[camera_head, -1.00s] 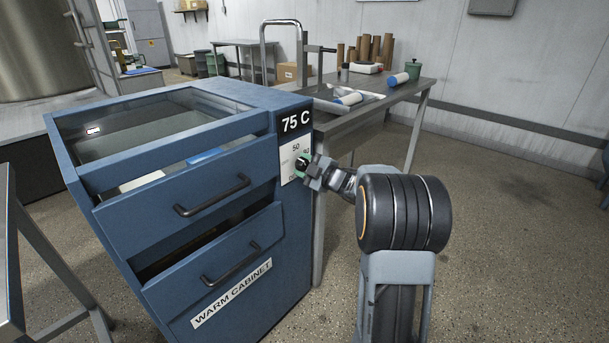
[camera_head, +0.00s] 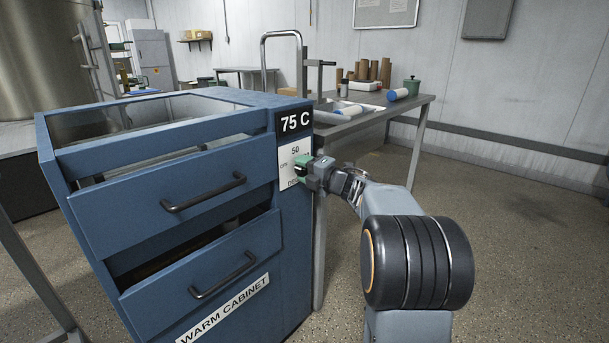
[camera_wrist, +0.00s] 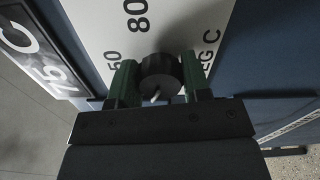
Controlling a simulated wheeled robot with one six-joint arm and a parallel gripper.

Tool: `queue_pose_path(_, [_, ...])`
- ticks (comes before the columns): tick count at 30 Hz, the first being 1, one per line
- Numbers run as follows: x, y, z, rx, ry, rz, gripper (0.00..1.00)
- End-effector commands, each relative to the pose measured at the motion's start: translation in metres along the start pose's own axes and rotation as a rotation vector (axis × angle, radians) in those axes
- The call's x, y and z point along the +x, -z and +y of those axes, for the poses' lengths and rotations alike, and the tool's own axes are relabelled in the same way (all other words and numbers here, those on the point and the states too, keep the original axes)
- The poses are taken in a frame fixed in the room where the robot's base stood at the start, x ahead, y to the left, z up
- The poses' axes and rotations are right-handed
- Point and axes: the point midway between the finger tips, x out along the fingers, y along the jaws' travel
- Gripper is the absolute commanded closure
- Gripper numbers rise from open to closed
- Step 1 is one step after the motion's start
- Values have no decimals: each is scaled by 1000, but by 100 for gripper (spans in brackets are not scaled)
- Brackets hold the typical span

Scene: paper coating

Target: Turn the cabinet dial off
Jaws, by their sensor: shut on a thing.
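The blue warm cabinet (camera_head: 297,232) stands at the left, with a "75 C" display (camera_head: 294,121) above a white dial plate (camera_head: 289,155). The black round dial (camera_wrist: 160,72) sits on this plate in the wrist view, with a pale mark on its lower side. My gripper (camera_wrist: 158,82) has its green fingers on either side of the dial and is shut on it. It also shows in the head view (camera_head: 303,167), at the cabinet's front right edge, where it hides the dial. The plate shows "50", "80" and "DEG C" in the wrist view.
Two cabinet drawers with black handles (camera_head: 205,192) stick out partly open, left of my gripper. The floor (camera_head: 520,235) at the right is clear.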

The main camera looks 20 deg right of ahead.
Motion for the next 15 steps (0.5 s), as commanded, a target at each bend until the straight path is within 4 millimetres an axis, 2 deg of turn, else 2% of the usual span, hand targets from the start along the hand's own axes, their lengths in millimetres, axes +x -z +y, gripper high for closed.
queue_pose_path(15, [0, -1, 0, -58, 0, -4, 80])
